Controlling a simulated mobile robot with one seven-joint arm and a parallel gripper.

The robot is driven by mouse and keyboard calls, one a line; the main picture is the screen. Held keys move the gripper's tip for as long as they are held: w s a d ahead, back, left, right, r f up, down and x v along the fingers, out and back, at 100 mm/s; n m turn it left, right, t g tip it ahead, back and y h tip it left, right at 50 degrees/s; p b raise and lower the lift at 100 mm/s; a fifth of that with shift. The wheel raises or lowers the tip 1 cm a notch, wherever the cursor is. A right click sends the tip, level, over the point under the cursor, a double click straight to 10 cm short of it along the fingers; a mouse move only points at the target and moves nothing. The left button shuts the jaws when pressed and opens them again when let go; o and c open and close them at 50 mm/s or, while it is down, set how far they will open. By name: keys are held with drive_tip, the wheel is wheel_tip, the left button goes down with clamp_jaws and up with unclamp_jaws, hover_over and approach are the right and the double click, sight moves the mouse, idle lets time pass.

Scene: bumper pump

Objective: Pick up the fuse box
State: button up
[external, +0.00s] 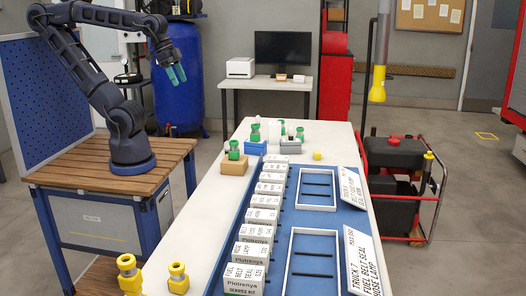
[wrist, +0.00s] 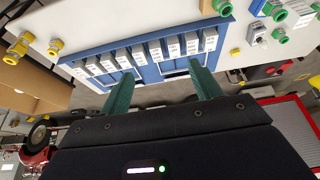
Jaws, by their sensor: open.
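A row of several white labelled boxes (external: 263,202) stands along the left side of a blue board on the long white table. The row also shows in the wrist view (wrist: 138,54). The labels are mostly too small to read, so I cannot tell which box, if any, is the fuse box. My gripper (external: 176,74) has teal fingers and is raised to the left of the table's far part, well apart from the boxes. In the wrist view my gripper (wrist: 160,74) is open, with nothing between its fingers.
White-framed compartments (external: 290,262) and sign cards (external: 362,262) lie right of the row. Yellow fittings (external: 178,278) stand at the near left. Green-topped parts (external: 234,150) and a blue block stand at the far end. A black-and-red cart (external: 394,155) is beyond the right edge.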

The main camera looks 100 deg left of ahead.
idle(0.3)
drive_tip(key=shift+c, duration=0.9)
